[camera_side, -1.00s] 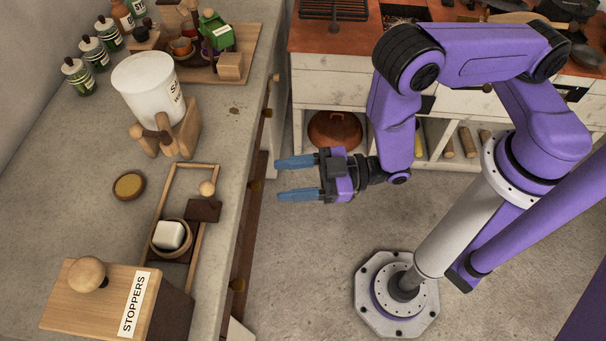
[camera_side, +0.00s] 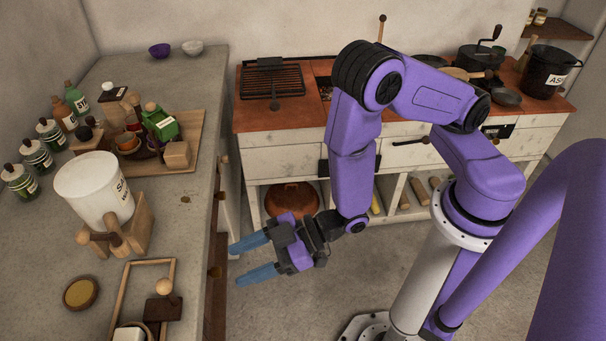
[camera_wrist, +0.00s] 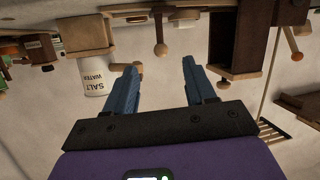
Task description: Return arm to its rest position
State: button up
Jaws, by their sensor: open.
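My gripper (camera_side: 254,258) is open and empty in the side view. Its two blue fingers stand apart and point left toward the edge of the grey counter (camera_side: 208,140). It hangs over the floor gap beside the counter, apart from it. In the wrist view my open gripper (camera_wrist: 158,85) shows both blue fingers spread with nothing between them. My purple arm is folded, with its elbow high in front of the stove.
A white salt water tub (camera_side: 92,190) in a wooden stand, a green item (camera_side: 160,123), a wooden tray and dark bottles (camera_side: 36,155) stand on the counter. A stove with a red-brown top (camera_side: 290,112) is behind the arm. A brown lidded pot (camera_side: 291,199) sits on the shelf below.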

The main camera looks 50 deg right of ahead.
jog(key=s+d+r+g+h, duration=0.2)
jog(key=s+d+r+h, duration=0.2)
jog(key=d, duration=0.4)
jog(key=s+d+r+g+h, duration=0.3)
jog(key=s+d+r+h, duration=0.1)
jog(key=d, duration=0.5)
jog(key=s+d+r+g+h, duration=0.3)
jog(key=d+r, duration=0.3)
jog(key=d, duration=0.2)
jog(key=shift+s+d+r+h, duration=0.25)
jog(key=shift+s+h, duration=0.15)
jog(key=shift+s, duration=0.05)
jog(key=shift+o, duration=0.2)
dwell(0.6)
